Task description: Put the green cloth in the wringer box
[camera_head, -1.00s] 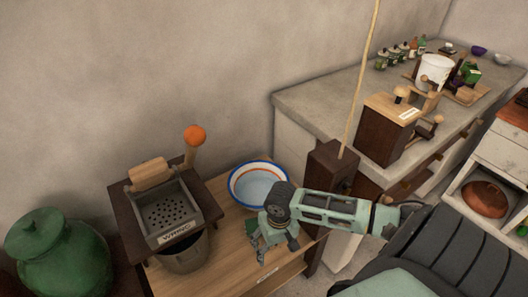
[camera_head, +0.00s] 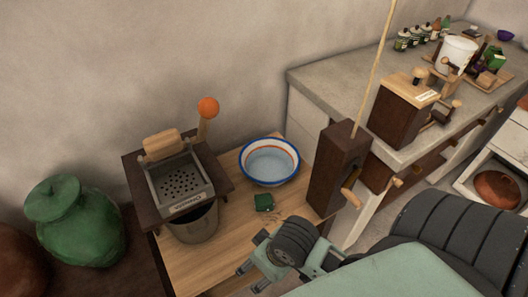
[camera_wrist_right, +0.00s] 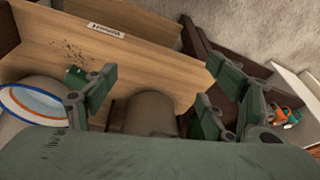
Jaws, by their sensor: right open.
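The green cloth (camera_head: 263,202) is a small dark green folded square lying on the wooden table, in front of the bowl. In the right wrist view the cloth (camera_wrist_right: 74,74) shows partly behind a finger. The wringer box (camera_head: 180,185) is a grey box with a perforated floor, a wooden roller and an orange-knobbed lever. It stands left of the cloth and looks empty. My right gripper (camera_head: 252,262) is open and empty, nearer the front than the cloth and apart from it; its fingers also show in the right wrist view (camera_wrist_right: 158,88). My left gripper is not in view.
A white bowl with blue rim (camera_head: 269,162) stands behind the cloth. A grey bucket (camera_head: 193,224) is under the wringer. A dark wooden post box (camera_head: 336,170) with a rope stands at right, beside the counter (camera_head: 330,82). A green jar (camera_head: 78,222) is at left.

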